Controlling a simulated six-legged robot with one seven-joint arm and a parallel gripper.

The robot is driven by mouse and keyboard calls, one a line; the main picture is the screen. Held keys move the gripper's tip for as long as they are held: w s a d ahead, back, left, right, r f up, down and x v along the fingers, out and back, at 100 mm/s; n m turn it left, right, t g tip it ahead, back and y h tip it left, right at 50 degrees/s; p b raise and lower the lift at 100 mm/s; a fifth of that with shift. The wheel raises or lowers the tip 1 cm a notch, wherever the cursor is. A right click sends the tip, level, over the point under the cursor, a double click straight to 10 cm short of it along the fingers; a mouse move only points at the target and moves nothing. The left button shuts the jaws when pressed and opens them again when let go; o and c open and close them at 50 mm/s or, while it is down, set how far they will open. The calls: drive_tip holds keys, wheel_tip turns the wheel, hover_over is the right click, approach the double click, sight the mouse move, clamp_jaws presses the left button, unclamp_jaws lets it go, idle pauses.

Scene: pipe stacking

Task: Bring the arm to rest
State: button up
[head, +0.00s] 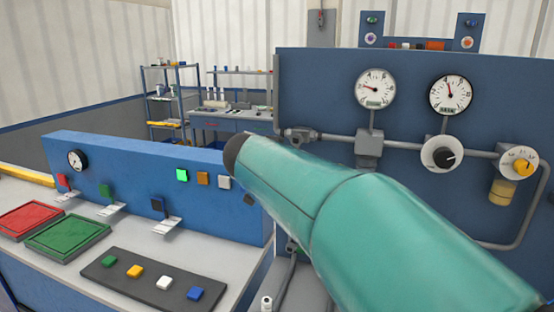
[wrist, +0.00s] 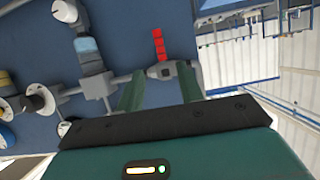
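My teal arm crosses the head view from the lower right up to the middle, in front of the blue panel. Its dark rounded end is near the left edge of that panel. My gripper's fingers do not show in the head view. In the wrist view my gripper (wrist: 159,78) has its two green fingers spread apart, with nothing held between them. A grey pipe fitting with a red handle (wrist: 158,46) shows behind and between the fingertips. The wrist view is turned on its side, and I cannot tell how far the fitting is from the fingers.
The blue panel (head: 320,85) carries gauges (head: 376,89), knobs and grey pipes. A bench at left holds a red tray (head: 28,219), a green tray (head: 68,235) and a dark strip with coloured blocks (head: 150,284). Shelves (head: 165,95) stand at the back.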

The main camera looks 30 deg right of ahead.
idle(0.4)
drive_tip(key=s+a+f+n+g+y, duration=0.2)
drive_tip(key=s+a+f+n+y, duration=0.8)
drive_tip(key=s+a+f, duration=0.8)
drive_tip(key=s+a, duration=0.3)
drive_tip(key=a, duration=0.1)
drive_tip(key=shift+s+a+f+n+g+y, duration=0.15)
drive_tip(key=shift+a+f+n+g+y, duration=0.15)
drive_tip(key=shift+a+g+y, duration=0.1)
